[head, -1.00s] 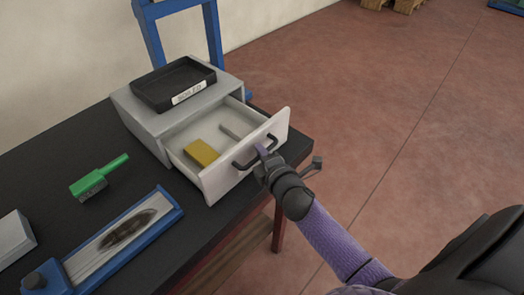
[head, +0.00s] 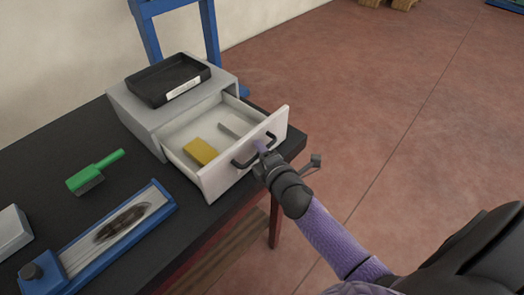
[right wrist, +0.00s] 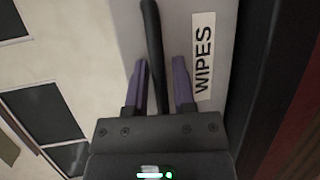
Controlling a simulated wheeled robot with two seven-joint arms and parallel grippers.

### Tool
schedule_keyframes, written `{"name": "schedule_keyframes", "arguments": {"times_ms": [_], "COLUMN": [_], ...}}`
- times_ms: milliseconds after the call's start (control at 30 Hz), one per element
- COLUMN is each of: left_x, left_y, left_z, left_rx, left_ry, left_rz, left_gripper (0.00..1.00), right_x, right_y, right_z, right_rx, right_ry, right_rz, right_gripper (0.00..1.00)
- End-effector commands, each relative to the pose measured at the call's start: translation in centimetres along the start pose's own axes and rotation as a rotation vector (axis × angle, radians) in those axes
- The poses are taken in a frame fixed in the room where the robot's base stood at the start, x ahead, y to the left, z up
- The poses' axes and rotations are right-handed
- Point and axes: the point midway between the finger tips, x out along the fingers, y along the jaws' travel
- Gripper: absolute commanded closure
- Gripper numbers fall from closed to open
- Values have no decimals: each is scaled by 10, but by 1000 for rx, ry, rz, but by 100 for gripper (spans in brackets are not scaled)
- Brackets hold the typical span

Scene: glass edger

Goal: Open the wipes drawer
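The wipes drawer (head: 213,178) stands pulled out of a grey cabinet (head: 140,118) on the table. A yellow block (head: 201,151) and a pale flat bar (head: 236,129) lie inside it. Its front carries a dark bar handle (head: 253,153). The right wrist view shows a "WIPES" label (right wrist: 203,55) beside the handle (right wrist: 152,40). My right gripper (head: 262,150) is at the drawer front. Its purple fingers (right wrist: 160,75) are apart on either side of the handle, with a gap visible on the label side. My left gripper is not in view.
A black tray (head: 150,90) sits on the cabinet. A green-handled brush (head: 95,172), a blue-framed plate (head: 75,268) and a grey box (head: 12,232) lie on the black table (head: 55,160). Open floor (head: 400,130) lies right of the table.

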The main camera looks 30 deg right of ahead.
Motion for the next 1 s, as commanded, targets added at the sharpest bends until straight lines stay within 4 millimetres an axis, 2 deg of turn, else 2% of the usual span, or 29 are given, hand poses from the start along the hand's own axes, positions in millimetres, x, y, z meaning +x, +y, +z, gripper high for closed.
{"name": "schedule_keyframes", "arguments": {"times_ms": [167, 500, 667, 1000], "left_x": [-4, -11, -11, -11], "left_y": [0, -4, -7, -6], "left_z": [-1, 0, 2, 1], "left_rx": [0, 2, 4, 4], "left_ry": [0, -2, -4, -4], "left_rz": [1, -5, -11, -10], "left_gripper": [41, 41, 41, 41], "right_x": [-18, -89, -99, -99], "right_y": [0, -1, 0, 0], "right_z": [0, 0, 0, 0], "right_rx": [0, 1, 0, 0], "right_ry": [1, 0, -1, 0], "right_rz": [-2, -3, -1, 0], "right_gripper": [68, 68, 68, 68]}}
